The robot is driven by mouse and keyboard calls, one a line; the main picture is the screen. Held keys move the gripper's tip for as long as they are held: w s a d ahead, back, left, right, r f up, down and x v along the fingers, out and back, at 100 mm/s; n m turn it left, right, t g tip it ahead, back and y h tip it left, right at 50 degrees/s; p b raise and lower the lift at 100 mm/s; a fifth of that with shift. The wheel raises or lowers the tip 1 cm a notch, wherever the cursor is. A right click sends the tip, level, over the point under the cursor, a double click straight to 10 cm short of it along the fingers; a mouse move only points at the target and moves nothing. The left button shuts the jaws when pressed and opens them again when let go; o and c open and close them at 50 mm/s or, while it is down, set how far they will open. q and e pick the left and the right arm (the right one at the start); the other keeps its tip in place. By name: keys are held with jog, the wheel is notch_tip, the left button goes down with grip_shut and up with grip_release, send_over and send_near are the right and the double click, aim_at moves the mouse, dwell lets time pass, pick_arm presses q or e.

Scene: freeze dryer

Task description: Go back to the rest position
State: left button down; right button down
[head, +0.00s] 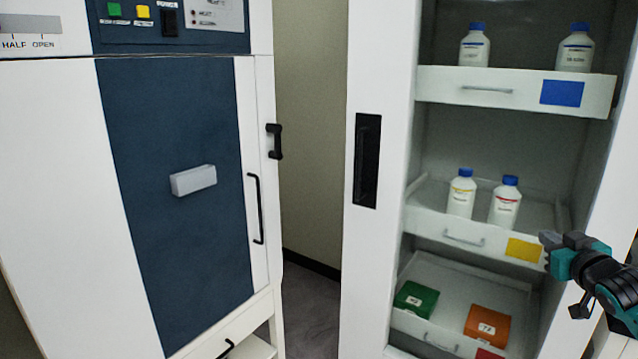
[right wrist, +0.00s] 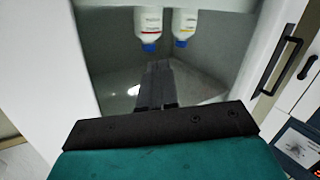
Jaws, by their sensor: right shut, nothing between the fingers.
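My right gripper (head: 545,240) is at the right side of the head view, in front of the open cabinet's middle drawer. In the right wrist view its fingers (right wrist: 158,70) are together with nothing between them. Its fingertips appear close to the yellow label (head: 524,250) on that drawer; I cannot tell whether they touch. My left gripper is not in view.
The freeze dryer (head: 180,200) stands at left with its doors shut. The cabinet's middle drawer (head: 425,222) holds two bottles (head: 461,193) (head: 505,203). The upper shelf drawer (head: 440,85) holds two more. The bottom drawer (head: 410,325) holds green (head: 415,300) and orange (head: 487,325) boxes.

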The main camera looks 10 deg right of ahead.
jog(key=s+a+f+n+g+y, duration=0.25)
jog(key=s+a+f, duration=0.25)
jog(key=a+f, duration=0.55)
jog(key=s+a+f+n+g+y, duration=0.1)
jog(key=s+a+f+n, duration=0.2)
jog(key=s+a+f, duration=0.55)
jog(key=s+a+f+m+g+y+p, duration=0.1)
jog(key=s+a+f+p, duration=0.1)
jog(key=s+a, duration=0.4)
jog(key=s+a+f+m+g+y+p, duration=0.1)
jog(key=s+a+f+m, duration=0.1)
jog(key=s+a+f, duration=0.2)
jog(key=s+a, duration=0.3)
jog(key=a, duration=0.3)
jog(key=shift+s+a+f+p, duration=0.15)
jog(key=shift+a+p, duration=0.25)
